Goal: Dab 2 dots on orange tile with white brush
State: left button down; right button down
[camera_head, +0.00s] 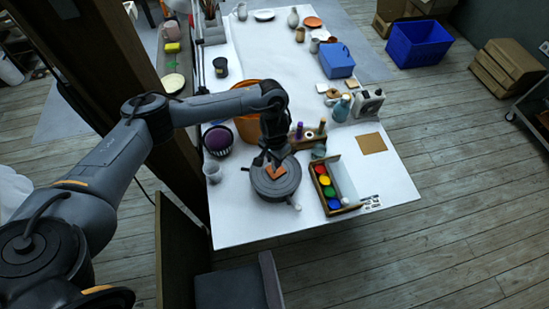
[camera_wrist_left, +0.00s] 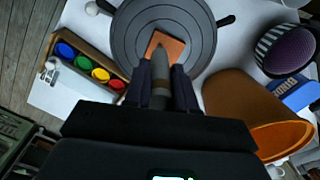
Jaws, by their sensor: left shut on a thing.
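The orange tile (camera_head: 277,171) lies on a grey round turntable (camera_head: 286,187) near the table's front edge. The tile also shows in the left wrist view (camera_wrist_left: 172,46), lying on the turntable (camera_wrist_left: 200,20). My left gripper (camera_head: 272,152) is over the turntable, just above the tile. In the left wrist view it (camera_wrist_left: 161,85) is shut on a brush (camera_wrist_left: 160,68), which looks greyish with a brown band. The brush tip points at the tile's near left part; I cannot tell whether it touches. No dots can be made out on the tile. My right gripper is not in view.
A wooden paint box (camera_head: 338,207) with red, yellow, green and blue pots stands right of the turntable. An orange bucket (camera_head: 248,127) and a striped basket with a purple top (camera_head: 218,139) stand left. A blue box (camera_head: 337,60) is farther back.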

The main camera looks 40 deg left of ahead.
pick_arm(q)
jog(key=shift+f, duration=0.5)
dwell(0.8)
notch_tip(320, 180, up, 4)
jog(key=p, duration=0.6)
jog(key=shift+r, duration=0.25)
dwell(0.8)
